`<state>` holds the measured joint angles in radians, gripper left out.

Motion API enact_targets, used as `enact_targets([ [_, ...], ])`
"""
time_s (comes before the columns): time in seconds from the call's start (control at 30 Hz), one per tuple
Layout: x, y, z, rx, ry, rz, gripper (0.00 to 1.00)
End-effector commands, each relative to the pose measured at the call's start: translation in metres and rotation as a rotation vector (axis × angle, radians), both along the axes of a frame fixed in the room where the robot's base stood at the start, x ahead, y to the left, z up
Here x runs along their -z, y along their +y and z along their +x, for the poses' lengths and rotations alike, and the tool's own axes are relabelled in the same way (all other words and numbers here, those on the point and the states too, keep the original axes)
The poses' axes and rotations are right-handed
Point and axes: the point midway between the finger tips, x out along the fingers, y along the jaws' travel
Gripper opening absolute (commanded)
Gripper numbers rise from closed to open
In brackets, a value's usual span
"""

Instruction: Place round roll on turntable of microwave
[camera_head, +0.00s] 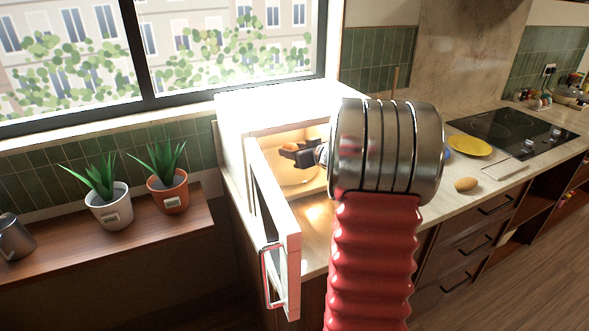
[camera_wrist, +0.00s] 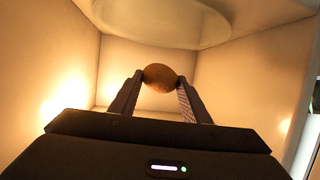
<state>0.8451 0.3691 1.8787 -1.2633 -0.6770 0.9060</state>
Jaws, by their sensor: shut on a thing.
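The white microwave (camera_head: 262,116) stands with its door (camera_head: 280,225) swung open toward me. My gripper (camera_head: 289,153) reaches into its lit cavity. In the wrist view my gripper (camera_wrist: 160,82) is shut on a brown round roll (camera_wrist: 160,75), held between the fingertips. The roll also shows as a small brown patch in the head view (camera_head: 290,146). The pale round turntable (camera_head: 297,176) lies below the gripper; in the wrist view the turntable (camera_wrist: 160,30) fills the top, apart from the roll in the picture. Contact between them does not show.
A second brown roll-like thing (camera_head: 466,184) lies on the counter, near a yellow plate (camera_head: 469,146) and a black hob (camera_head: 510,132). Two potted plants stand left on a wooden shelf (camera_head: 100,243). The cavity walls are close around my gripper.

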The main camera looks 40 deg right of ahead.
Motion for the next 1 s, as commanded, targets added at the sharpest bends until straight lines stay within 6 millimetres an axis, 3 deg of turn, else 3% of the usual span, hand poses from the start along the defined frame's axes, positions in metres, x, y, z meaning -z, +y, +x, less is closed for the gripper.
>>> enact_targets([
  [0.03, 0.011, 0.001, -0.002, 0.0, 0.005, 0.005, 0.21],
  [0.2, 0.027, 0.001, -0.002, 0.0, 0.003, 0.005, 0.21],
  [0.63, 0.034, 0.001, -0.002, -0.001, 0.003, 0.003, 0.21],
  [1.0, 0.069, 0.001, 0.002, -0.002, 0.003, 0.003, 0.21],
])
